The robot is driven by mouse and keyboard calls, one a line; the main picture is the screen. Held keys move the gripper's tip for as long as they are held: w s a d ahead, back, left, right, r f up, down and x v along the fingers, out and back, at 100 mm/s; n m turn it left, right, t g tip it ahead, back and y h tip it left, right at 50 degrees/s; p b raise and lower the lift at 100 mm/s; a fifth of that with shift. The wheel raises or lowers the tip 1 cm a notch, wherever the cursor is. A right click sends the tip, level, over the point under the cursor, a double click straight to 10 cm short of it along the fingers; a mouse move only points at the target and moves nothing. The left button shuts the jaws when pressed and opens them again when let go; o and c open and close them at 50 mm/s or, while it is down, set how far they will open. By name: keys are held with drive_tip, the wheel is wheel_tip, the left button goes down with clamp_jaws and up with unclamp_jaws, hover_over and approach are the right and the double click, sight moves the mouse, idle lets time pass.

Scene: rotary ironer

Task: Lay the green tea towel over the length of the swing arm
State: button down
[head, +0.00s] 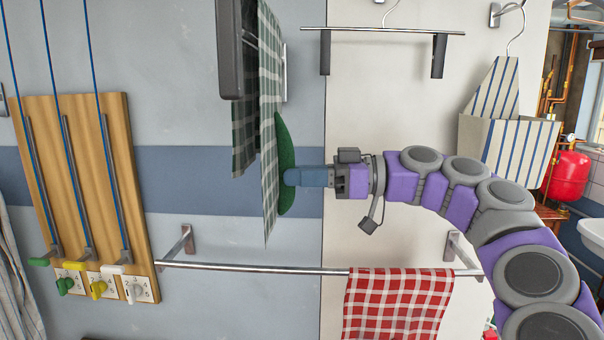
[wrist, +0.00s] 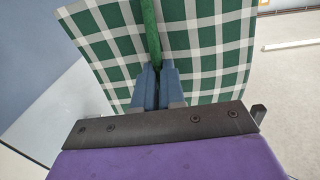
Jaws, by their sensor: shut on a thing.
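The green and white checked tea towel (head: 269,130) hangs in the upper middle of the head view, with a second checked layer behind it to the left. A dark grey bar (head: 229,50) and a short metal piece (head: 284,72) flank the towel's top. I cannot tell which belongs to the swing arm, as cloth hides the support.
A metal rail (head: 250,269) runs below, with a red checked towel (head: 398,300) over its right part. A trouser hanger (head: 385,31) hangs above my arm. A striped bag (head: 508,125) hangs at right. A wooden board (head: 85,190) with coloured cord handles is at left.

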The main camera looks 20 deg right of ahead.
drive_tip(key=shift+f, duration=2.8)
drive_tip(key=shift+f, duration=0.3)
drive_tip(key=c, duration=1.1)
unclamp_jaws()
drive_tip(key=shift+c, duration=0.2)
drive_tip(key=p+v, duration=0.5)
drive_tip(key=v, duration=1)
drive_tip(key=shift+r, duration=0.2)
drive_tip(key=shift+w+d+p, duration=0.1)
drive_tip(key=shift+d+p, duration=0.15)
drive_tip(key=shift+p, duration=0.6)
